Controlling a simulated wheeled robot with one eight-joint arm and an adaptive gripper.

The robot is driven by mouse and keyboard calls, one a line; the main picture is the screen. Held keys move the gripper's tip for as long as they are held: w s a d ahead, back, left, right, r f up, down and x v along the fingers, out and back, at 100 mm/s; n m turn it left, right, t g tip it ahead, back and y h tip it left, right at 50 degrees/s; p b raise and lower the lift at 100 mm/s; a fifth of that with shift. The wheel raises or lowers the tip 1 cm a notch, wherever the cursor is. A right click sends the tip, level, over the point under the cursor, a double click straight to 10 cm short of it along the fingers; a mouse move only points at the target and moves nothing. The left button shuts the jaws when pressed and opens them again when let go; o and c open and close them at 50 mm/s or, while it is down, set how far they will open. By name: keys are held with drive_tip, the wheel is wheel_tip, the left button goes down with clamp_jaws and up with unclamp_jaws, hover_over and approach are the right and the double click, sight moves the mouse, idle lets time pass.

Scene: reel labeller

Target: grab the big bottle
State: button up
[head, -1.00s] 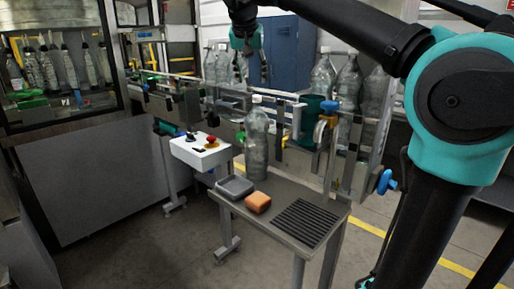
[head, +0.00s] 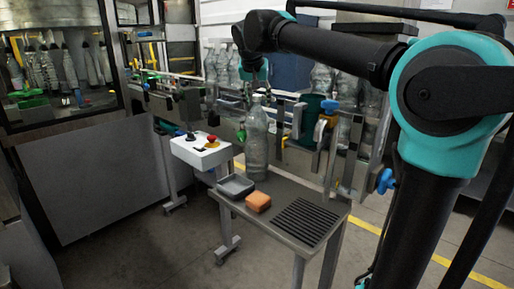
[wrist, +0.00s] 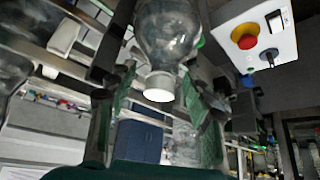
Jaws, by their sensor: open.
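The big bottle (head: 256,145) is clear plastic with a whitish cap and stands upright on the small metal side table (head: 318,203). In the wrist view the bottle (wrist: 168,40) hangs from the top of the picture with its white cap (wrist: 159,87) between the fingers. My gripper (wrist: 158,100) is open, with one green-padded finger on each side of the cap and a gap to both.
A grey tray (head: 235,186) and an orange block (head: 258,202) lie on the table in front of the bottle. A control box with a red button (head: 211,139) stands left. A conveyor with rails and several other bottles (head: 222,66) runs behind.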

drive_tip(key=shift+c, duration=0.2)
clamp_jaws()
drive_tip(key=shift+r, duration=0.15)
idle(0.4)
